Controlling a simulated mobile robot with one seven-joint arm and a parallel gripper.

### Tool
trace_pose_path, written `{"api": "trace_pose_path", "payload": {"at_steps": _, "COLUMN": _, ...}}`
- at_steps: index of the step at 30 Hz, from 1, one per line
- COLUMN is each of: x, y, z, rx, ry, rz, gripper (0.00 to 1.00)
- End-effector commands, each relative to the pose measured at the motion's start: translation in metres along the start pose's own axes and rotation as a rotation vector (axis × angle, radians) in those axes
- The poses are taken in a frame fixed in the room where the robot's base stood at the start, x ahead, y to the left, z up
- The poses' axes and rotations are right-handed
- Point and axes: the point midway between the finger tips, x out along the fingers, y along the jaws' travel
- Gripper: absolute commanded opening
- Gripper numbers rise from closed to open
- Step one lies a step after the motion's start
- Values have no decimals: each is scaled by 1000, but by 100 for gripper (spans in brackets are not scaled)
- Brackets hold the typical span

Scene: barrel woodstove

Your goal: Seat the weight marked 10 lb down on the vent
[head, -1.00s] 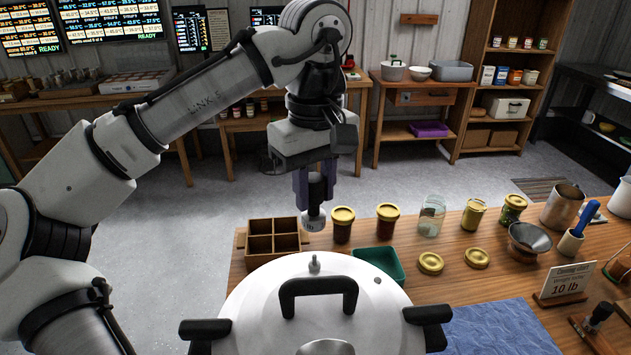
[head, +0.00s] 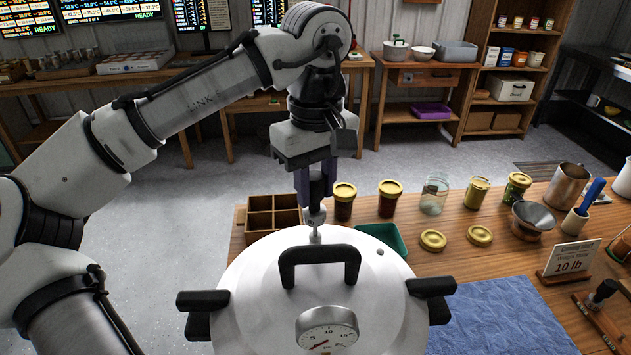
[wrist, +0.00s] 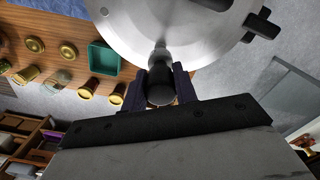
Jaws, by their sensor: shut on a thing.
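My gripper (head: 315,192) is shut on the weight (head: 315,216), a small metal piece with a dark knob on top. I cannot read its marking now. The weight hangs upright directly over the vent (head: 316,236), a thin metal stem at the far side of the canner lid (head: 250,285). Its bottom meets the top of the stem in the head view; I cannot tell whether it is fully down. In the wrist view, my gripper (wrist: 160,92) has the dark knob of the weight (wrist: 160,88) between its fingers, and the lid (wrist: 200,30) lies beyond.
A black lid handle (head: 320,260) and a pressure gauge (head: 327,330) stand on the lid. A wooden divided box (head: 272,215), a green tray (head: 385,238) and several jars are behind. A card (head: 568,260) at the right reads 10 lb.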

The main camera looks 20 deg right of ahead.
Motion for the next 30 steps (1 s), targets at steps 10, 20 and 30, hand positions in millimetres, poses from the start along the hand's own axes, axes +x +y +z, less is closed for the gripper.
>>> {"api": "trace_pose_path", "payload": {"at_steps": 10, "x": 0, "y": 0, "z": 1, "rx": 1, "ry": 0, "rz": 1, "gripper": 0}}
{"api": "trace_pose_path", "payload": {"at_steps": 20, "x": 4, "y": 0, "z": 3, "rx": 3, "ry": 4, "rz": 0, "gripper": 0}}
{"api": "trace_pose_path", "payload": {"at_steps": 30, "x": 4, "y": 0, "z": 3, "rx": 3, "ry": 3, "rz": 0, "gripper": 0}}
